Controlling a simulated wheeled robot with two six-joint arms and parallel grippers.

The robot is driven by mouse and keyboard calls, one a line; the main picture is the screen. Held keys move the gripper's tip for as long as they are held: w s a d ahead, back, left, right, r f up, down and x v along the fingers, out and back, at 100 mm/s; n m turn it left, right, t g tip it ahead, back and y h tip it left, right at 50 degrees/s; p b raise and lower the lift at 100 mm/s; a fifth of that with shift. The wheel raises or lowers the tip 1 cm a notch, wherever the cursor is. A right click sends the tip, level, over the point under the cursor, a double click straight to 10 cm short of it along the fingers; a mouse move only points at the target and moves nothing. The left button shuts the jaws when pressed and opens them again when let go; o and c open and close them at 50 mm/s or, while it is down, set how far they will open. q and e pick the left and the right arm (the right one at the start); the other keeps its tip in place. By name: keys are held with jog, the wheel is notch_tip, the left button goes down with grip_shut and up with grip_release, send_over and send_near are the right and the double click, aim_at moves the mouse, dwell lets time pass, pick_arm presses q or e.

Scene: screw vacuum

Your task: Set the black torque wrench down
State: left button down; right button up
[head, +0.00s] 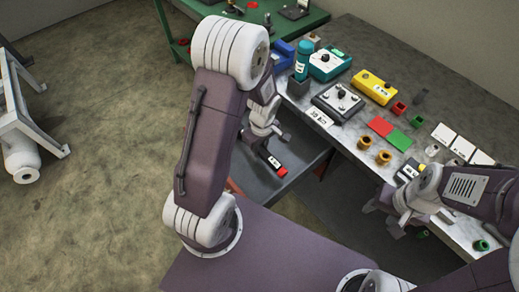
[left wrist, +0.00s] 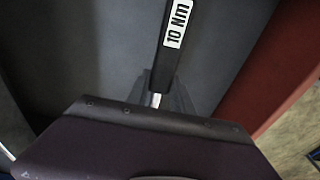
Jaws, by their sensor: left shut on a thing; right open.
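The black torque wrench (head: 270,160) has a white label and a red end in the head view. In the left wrist view the wrench (left wrist: 176,32) reads "10 NM" and runs up from the gripper. My left gripper (head: 262,138) is shut on it; in the wrist view its fingers (left wrist: 160,98) close around the silver shaft. The wrench is over a dark grey surface (head: 303,147) beside the bench; I cannot tell whether it touches. My right gripper (head: 385,204) is open at the bench's front edge, partly hidden by its own wrist.
The grey bench (head: 345,135) holds a teal box (head: 328,64), a black-knobbed device (head: 338,101), a yellow box (head: 375,87), red and green plates, and several brass cups. A red edge (left wrist: 275,75) borders the grey surface. A green table (head: 300,32) stands behind.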

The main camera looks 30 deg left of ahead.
pick_arm(q)
jog(key=shift+w+f, duration=0.1)
jog(key=shift+f, duration=0.5)
jog(key=shift+f, duration=0.1)
jog(key=c, duration=1.1)
grip_release()
